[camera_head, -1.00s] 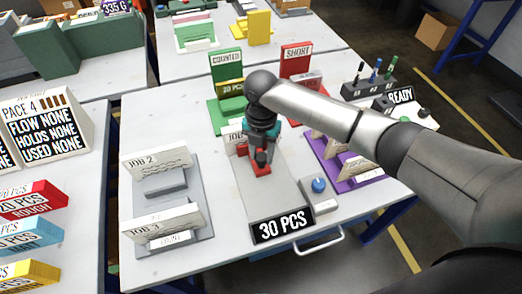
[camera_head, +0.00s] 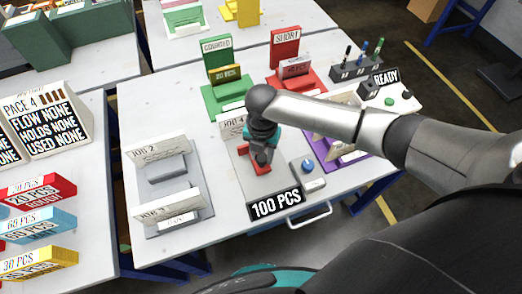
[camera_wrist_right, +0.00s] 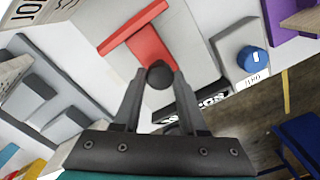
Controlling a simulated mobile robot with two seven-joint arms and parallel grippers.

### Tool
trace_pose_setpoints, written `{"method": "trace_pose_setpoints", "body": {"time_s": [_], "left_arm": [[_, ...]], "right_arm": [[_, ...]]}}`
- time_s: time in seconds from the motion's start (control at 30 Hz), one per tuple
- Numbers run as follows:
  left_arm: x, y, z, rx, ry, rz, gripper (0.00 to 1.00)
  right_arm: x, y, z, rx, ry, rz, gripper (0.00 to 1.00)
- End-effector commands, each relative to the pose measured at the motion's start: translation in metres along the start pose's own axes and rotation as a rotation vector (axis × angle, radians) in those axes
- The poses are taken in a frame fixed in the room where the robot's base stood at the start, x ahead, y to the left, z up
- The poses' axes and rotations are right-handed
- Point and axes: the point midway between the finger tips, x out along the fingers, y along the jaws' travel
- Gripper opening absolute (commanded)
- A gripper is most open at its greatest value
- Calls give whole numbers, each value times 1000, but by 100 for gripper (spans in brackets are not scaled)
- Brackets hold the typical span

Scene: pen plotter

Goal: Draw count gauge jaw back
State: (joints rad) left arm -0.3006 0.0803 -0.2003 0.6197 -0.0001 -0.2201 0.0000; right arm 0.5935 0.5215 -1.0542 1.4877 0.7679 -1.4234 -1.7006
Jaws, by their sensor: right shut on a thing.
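The count gauge is a grey plate (camera_head: 272,188) on the table, with a display (camera_head: 276,204) at its near end reading 100 PCS. Its red jaw (camera_head: 246,155) lies across the plate and also shows in the right wrist view (camera_wrist_right: 148,45). My right gripper (camera_head: 263,157) is shut on the jaw's black knob (camera_wrist_right: 159,75), which sits between the fingertips. The gripper and arm hide part of the jaw and the plate's far part. A JOB card (camera_head: 232,128) stands at the gauge's far end, partly hidden. My left gripper is not in view.
A blue knob (camera_head: 307,166) sits right of the gauge. A grey rack (camera_head: 180,212) with job cards stands left. Green COUNTED (camera_head: 217,52) and red SHORT (camera_head: 284,48) stands are behind. A purple rack (camera_head: 322,146) is partly under my arm.

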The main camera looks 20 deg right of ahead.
Motion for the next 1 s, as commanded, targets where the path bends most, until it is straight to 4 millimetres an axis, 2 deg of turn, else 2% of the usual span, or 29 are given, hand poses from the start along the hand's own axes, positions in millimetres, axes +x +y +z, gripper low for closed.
{"method": "trace_pose_setpoints", "body": {"time_s": [0.03,0.07,0.3,0.57,0.67,0.77,1.0], "left_arm": [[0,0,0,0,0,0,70],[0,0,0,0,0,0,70],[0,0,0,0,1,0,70],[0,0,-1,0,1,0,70],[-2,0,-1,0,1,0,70],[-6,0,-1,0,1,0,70],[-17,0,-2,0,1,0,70]], "right_arm": [[1,-4,-3,-1,8,-13,0],[1,-4,-3,-1,9,-12,45],[1,-3,-2,-1,7,-9,71],[0,-1,-2,-1,5,-5,71],[-8,-1,-1,-1,3,-3,71],[-23,-1,0,-1,1,-2,71],[-80,-1,0,-2,1,-3,71]]}}
